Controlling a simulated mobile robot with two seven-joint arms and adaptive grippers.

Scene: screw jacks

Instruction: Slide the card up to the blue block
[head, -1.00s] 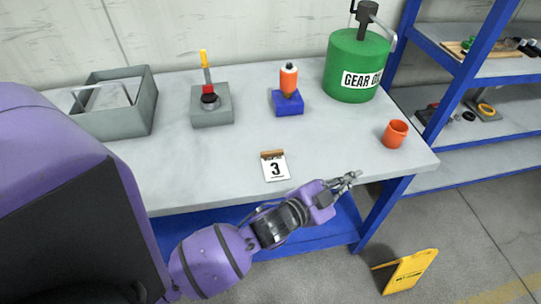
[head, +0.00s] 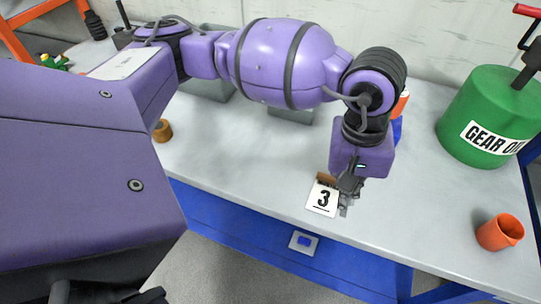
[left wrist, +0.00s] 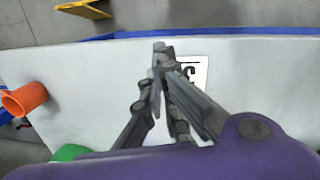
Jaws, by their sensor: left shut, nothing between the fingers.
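The card (head: 322,198), white with a black 3 and a brown top edge, lies flat on the grey table near its front edge. My left gripper (head: 345,206) points down at the card's right side, fingers shut and empty. In the left wrist view the shut fingertips (left wrist: 160,48) are beside the card (left wrist: 195,74), overlapping it in the picture; I cannot tell whether they touch it. The blue block (head: 397,130) is farther back, mostly hidden behind my left arm, with an orange-and-white object on it. My right gripper is not in view.
The green gear oil can (head: 488,118) stands at the back right and an orange cup (head: 499,232) near the right front. A grey block (head: 291,114) is partly hidden behind my arm. The table (head: 250,165) left of the card is clear.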

